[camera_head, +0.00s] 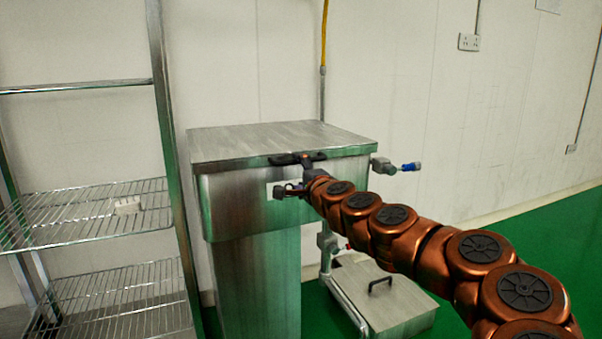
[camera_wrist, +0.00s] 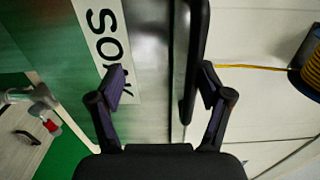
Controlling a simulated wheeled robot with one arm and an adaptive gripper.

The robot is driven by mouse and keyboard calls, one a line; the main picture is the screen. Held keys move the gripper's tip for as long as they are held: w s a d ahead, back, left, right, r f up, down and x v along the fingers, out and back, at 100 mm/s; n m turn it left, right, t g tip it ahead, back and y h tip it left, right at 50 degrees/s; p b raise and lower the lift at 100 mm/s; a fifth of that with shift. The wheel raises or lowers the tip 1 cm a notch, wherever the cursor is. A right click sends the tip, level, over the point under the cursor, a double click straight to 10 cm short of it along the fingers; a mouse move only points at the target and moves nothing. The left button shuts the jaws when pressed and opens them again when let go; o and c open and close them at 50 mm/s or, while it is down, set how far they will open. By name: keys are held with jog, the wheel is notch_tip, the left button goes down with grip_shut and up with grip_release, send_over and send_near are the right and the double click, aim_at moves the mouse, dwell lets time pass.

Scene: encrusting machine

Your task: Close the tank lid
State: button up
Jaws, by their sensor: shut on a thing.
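The steel tank (camera_head: 250,204) stands against the wall in the head view. Its flat lid (camera_head: 270,138) lies level across the top, with no clear gap at the front edge. A black handle (camera_head: 284,159) sits at the lid's front edge; in the wrist view it is a long dark bar (camera_wrist: 196,50). My gripper (camera_head: 309,172) is at this handle, in front of the tank. In the wrist view my gripper's fingers (camera_wrist: 162,82) stand apart, one against the handle and one over the tank front. The exact contact is partly hidden.
A wire shelf rack (camera_head: 90,212) stands left of the tank. A blue-handled valve (camera_head: 400,166) sticks out at the tank's right. A low steel box (camera_head: 385,305) with a black handle is on the green floor (camera_head: 510,233), which is open at the right.

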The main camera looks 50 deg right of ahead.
jog(key=shift+c, duration=0.9)
jog(key=shift+r, duration=0.3)
jog(key=shift+c, duration=0.8)
notch_tip(320, 180, up, 10)
jog(key=shift+f, duration=0.1)
jog(key=shift+c, duration=0.7)
jog(key=shift+s, duration=0.1)
notch_tip(320, 180, down, 8)
jog(key=s+a+b, duration=0.1)
jog(key=s+b, duration=0.1)
jog(key=b, duration=0.2)
jog(key=shift+s+a+f+b, duration=0.15)
jog(key=shift+s+f+b, duration=0.1)
jog(key=shift+s+b, duration=0.1)
jog(key=shift+w, duration=0.1)
